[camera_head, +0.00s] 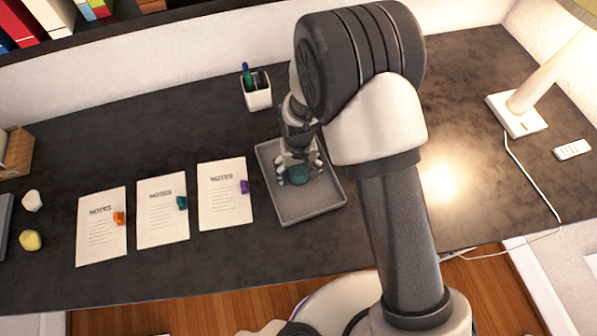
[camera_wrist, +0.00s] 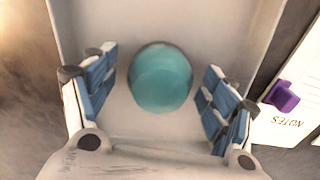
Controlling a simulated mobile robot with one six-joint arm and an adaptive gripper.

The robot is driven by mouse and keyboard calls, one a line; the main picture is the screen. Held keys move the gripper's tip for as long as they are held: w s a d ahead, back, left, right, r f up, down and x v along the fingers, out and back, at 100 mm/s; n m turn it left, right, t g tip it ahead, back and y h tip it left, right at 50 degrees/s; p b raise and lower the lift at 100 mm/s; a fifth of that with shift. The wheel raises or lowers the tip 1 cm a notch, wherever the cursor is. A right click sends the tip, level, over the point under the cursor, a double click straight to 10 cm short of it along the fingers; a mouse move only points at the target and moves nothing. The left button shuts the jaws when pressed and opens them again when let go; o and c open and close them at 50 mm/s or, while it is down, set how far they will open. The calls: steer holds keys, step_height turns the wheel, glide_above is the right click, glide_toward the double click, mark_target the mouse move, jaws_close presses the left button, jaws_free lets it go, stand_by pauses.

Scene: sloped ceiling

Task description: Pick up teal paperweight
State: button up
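The teal paperweight (camera_wrist: 161,78) is a rounded, smooth piece lying in a grey tray (camera_wrist: 190,22). In the head view the paperweight (camera_head: 298,175) shows just below my gripper (camera_head: 297,167), inside the tray (camera_head: 310,212). In the wrist view my gripper (camera_wrist: 160,98) is open, with its blue-padded fingers apart on the left and right of the paperweight. A gap shows between the paperweight and each finger.
Several notes sheets (camera_head: 160,225) with small coloured pieces lie left of the tray. A white pen cup (camera_head: 257,95) stands behind it. A lamp (camera_head: 520,110) and a remote (camera_head: 572,149) are at the right. White and yellow stones (camera_head: 31,240) lie far left.

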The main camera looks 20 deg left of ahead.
steer(key=c, duration=1.4)
steer(key=shift+r, duration=0.1)
